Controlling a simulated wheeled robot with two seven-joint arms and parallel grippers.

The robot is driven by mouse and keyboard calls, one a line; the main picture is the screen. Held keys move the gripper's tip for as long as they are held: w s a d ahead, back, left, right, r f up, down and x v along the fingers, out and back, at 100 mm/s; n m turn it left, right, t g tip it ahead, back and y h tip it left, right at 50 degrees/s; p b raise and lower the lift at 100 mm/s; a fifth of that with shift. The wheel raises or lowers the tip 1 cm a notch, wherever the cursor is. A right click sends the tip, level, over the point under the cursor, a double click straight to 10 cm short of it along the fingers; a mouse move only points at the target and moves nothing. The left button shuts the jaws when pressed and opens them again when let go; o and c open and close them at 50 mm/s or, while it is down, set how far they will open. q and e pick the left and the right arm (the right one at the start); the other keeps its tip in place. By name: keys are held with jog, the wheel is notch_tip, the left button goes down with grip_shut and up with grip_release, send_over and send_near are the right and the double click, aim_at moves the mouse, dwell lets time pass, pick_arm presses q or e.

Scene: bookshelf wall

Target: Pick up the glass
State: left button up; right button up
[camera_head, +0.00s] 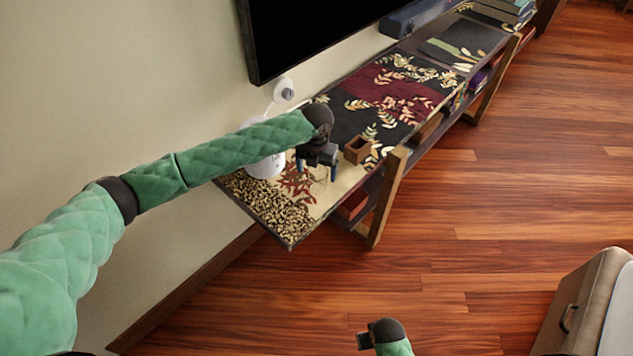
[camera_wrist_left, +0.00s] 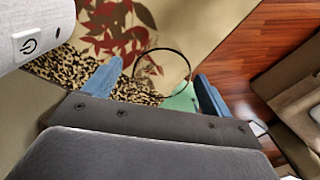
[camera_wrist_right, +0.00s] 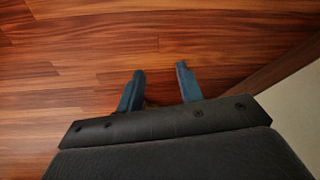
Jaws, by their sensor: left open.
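The glass (camera_wrist_left: 187,62) is clear and shows in the left wrist view mainly as a thin dark round rim. The rim appears between the two blue fingertips of my left gripper (camera_wrist_left: 159,72), which is open. I cannot tell whether the fingers touch the glass. In the head view my left gripper (camera_head: 316,170) points down over the near end of the shelf top, and the glass is hard to make out there. My right gripper (camera_wrist_right: 160,72) is open and empty above the wooden floor. Part of it shows at the bottom of the head view (camera_head: 364,341).
A white cylindrical device (camera_head: 264,164) with a power mark stands close left of my left gripper. A small open wooden box (camera_head: 357,150) sits to its right on the patterned shelf top (camera_head: 270,208). A dark screen (camera_head: 310,32) hangs above.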

aim_at(317, 177)
pick_arm(q)
notch_tip(317, 177, down, 4)
jog(key=shift+d+r+p, duration=0.15)
jog(key=shift+p, duration=0.5)
pick_arm(e)
notch_tip(317, 177, down, 6)
jog(key=s+d, duration=0.1)
jog(key=s, duration=0.1)
jog(key=shift+d, duration=0.15)
pick_arm(q)
jog(key=shift+c, duration=0.4)
jog(key=c, duration=1.1)
pick_arm(e)
jog(key=shift+s, duration=0.15)
